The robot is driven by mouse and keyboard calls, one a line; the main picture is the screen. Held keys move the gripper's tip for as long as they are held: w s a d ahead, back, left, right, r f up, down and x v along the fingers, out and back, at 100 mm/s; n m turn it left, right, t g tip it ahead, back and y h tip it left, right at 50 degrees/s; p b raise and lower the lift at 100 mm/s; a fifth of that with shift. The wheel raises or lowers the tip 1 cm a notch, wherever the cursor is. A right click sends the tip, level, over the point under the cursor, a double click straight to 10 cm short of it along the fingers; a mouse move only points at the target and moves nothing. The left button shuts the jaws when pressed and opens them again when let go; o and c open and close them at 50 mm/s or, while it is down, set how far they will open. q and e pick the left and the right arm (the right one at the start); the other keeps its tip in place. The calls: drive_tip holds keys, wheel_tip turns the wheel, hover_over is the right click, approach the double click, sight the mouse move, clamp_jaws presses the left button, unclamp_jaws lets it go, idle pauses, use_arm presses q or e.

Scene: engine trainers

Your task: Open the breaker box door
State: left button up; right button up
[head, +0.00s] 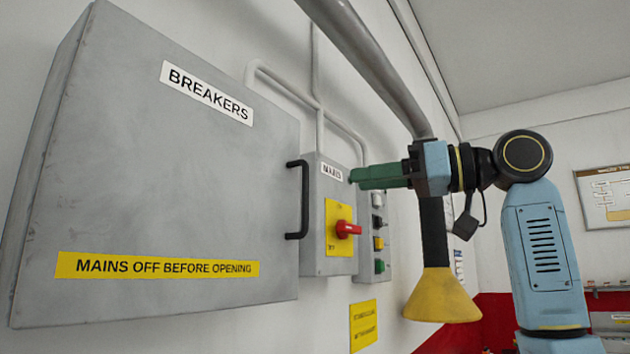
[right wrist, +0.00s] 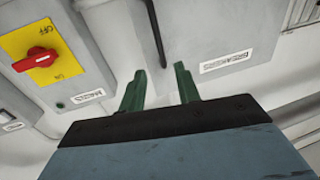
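The breaker box (head: 160,190) is a large grey cabinet on the wall at left in the head view, and its door looks shut. A black bar handle (head: 297,200) stands upright at the door's right edge; part of it shows in the right wrist view (right wrist: 156,32). The grey mains box (head: 315,262) beside it carries a red rotary switch (head: 347,229) on a yellow plate; the knob lies roughly level. My right gripper (head: 353,177) is in front of the mains box's upper part, right of the handle. The right wrist view shows its green fingers apart and empty (right wrist: 159,74). My left gripper is not in view.
A column of small buttons (head: 379,240) is right of the mains box. A grey pipe (head: 365,50) and a yellow cone-shaped thing (head: 441,297) are close to my right arm. A yellow notice (head: 363,325) is below. The space before the door is clear.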

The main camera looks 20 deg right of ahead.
drive_tip(key=p+x, duration=0.2)
drive_tip(key=x, duration=0.7)
drive_tip(key=shift+w+a, duration=0.2)
drive_tip(key=shift+a, duration=0.05)
drive_tip(key=shift+c, duration=0.4)
clamp_jaws()
